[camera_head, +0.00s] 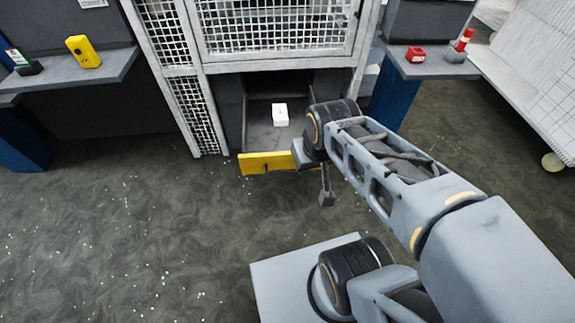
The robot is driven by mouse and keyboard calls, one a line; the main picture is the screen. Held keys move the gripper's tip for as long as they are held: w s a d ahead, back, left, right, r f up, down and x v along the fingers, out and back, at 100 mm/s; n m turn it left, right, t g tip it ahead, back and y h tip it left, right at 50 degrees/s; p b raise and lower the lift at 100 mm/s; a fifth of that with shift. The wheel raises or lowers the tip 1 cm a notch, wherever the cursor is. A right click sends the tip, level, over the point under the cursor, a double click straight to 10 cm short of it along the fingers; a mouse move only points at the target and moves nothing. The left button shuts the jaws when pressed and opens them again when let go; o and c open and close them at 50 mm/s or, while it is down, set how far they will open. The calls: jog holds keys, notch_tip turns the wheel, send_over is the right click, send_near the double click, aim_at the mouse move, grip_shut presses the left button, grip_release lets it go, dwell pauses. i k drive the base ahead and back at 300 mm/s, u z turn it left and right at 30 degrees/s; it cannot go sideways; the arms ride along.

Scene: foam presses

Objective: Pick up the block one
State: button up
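A small white block (280,115) lies on the dark floor of an open drawer or bay under the mesh cage. It stands apart from my arm and nothing covers it. A yellow front panel (266,163) closes the near edge of this drawer. My arm reaches in from the lower right, and its wrist is just right of the drawer. My gripper (327,197) hangs below the wrist, to the right of the yellow panel and away from the block. It is small and dark here, partly hidden by the wrist, so its opening does not show clearly.
A white mesh cage (275,27) stands above the drawer. A left shelf (112,68) holds a yellow device (83,51). Open floor (120,240) lies at front left.

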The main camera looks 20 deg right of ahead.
aim_at(279, 113)
jog(key=u, duration=1.15)
jog(key=i, duration=2.75)
jog(key=z, duration=2.95)
